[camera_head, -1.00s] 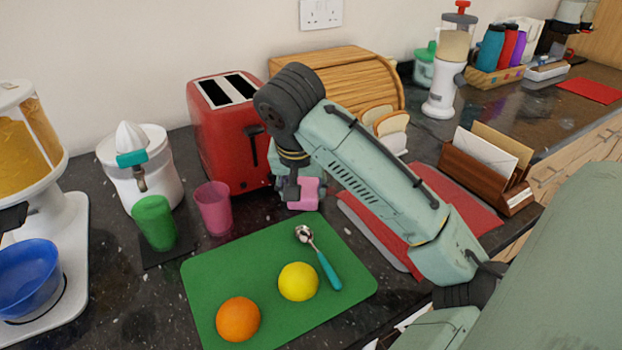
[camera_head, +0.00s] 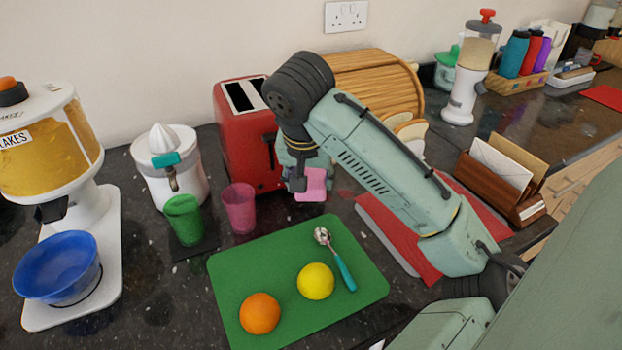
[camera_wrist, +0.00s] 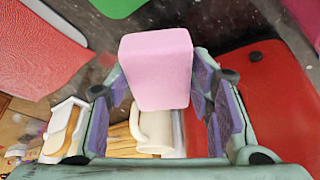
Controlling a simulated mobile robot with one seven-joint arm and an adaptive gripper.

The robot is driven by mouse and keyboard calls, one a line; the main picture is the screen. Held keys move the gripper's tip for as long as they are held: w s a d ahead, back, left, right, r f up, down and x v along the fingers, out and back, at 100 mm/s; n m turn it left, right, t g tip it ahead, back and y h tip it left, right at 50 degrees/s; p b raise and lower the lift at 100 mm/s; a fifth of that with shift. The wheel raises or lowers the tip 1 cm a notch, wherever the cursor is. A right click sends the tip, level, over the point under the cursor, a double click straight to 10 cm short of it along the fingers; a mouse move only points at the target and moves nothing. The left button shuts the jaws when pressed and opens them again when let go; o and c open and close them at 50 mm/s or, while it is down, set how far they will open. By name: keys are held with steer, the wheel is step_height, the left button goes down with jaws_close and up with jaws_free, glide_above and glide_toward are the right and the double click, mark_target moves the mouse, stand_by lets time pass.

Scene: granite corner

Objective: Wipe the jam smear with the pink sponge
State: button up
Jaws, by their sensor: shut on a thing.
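The pink sponge (camera_head: 311,185) is held in my gripper (camera_head: 304,180), in front of the red toaster and behind the green board. In the wrist view the sponge (camera_wrist: 157,68) sits between the purple-padded fingers of my gripper (camera_wrist: 168,90), which are shut on it. I cannot tell whether the sponge touches the counter. A faint reddish patch (camera_head: 345,194) shows on the dark counter just right of the sponge; it may be the jam smear, but its outline is unclear.
The red toaster (camera_head: 246,140) stands close behind my gripper. A pink cup (camera_head: 239,209) and green cup (camera_head: 184,219) stand left. The green board (camera_head: 270,262) holds an orange, a lemon and a scoop. A red mat (camera_head: 408,243) lies right, partly under my arm.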

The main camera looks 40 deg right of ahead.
steer(key=shift+s+d+r, duration=0.1)
steer(key=shift+d+r, duration=0.05)
steer(key=shift+r, duration=0.75)
steer(key=shift+d, duration=0.1)
steer(key=shift+r, duration=1.5)
steer(key=shift+c, duration=0.2)
